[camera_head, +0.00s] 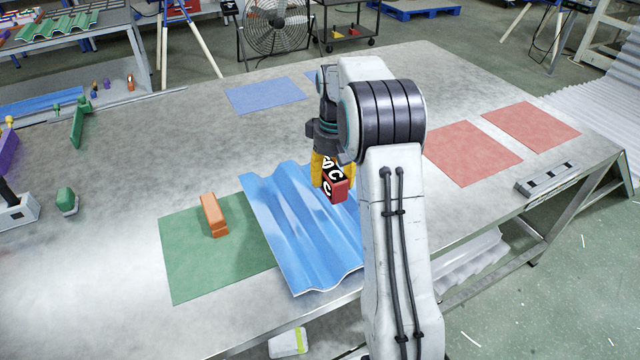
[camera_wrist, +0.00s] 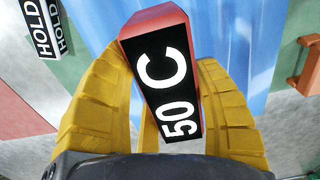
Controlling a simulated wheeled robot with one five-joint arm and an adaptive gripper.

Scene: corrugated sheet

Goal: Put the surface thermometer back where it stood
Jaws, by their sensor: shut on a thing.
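The surface thermometer (camera_head: 338,188) is a red block with a black face reading 50 C. My gripper (camera_head: 326,168), with yellow fingers, is shut on it and holds it over the upper right part of the blue corrugated sheet (camera_head: 290,235). In the wrist view the thermometer (camera_wrist: 163,70) sits tilted between both fingers, its red end pointing away from my palm. The blue sheet (camera_wrist: 240,40) shows behind it. I cannot tell how high the thermometer is above the sheet. My arm hides part of the table to the right of the sheet.
The sheet partly covers a green mat (camera_head: 190,270), on which an orange block (camera_head: 213,215) stands. A blue mat (camera_head: 265,95) and two red mats (camera_head: 470,153) (camera_head: 532,124) look bare. A grey bar with dark labels (camera_head: 547,179) lies near the right edge. Small tools stand at left.

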